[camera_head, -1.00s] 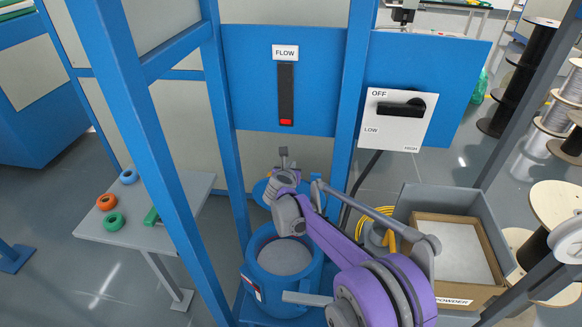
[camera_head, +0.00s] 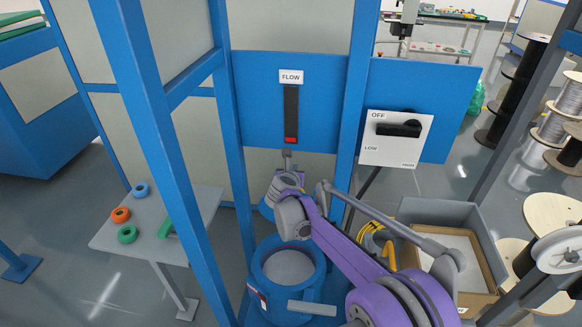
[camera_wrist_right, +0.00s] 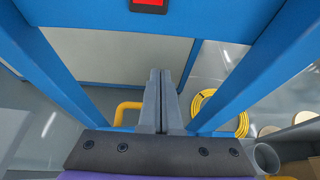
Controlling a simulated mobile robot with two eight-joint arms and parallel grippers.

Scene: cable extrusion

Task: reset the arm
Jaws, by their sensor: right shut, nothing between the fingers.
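My right arm, purple and grey, reaches in from the bottom right in the head view. Its right gripper (camera_head: 287,154) is just below the blue panel with the FLOW gauge (camera_head: 291,114). In the right wrist view the two grey fingers of the right gripper (camera_wrist_right: 160,75) lie together, with nothing between them, pointing toward the blue frame. My left gripper is not in view.
A blue bucket of grey powder (camera_head: 289,265) stands below the arm. A grey bin (camera_head: 434,209) with a POWDER box is at right, near a yellow coil (camera_head: 378,244). A dial box (camera_head: 396,139) hangs on the panel. Blue posts (camera_head: 150,130) flank the arm.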

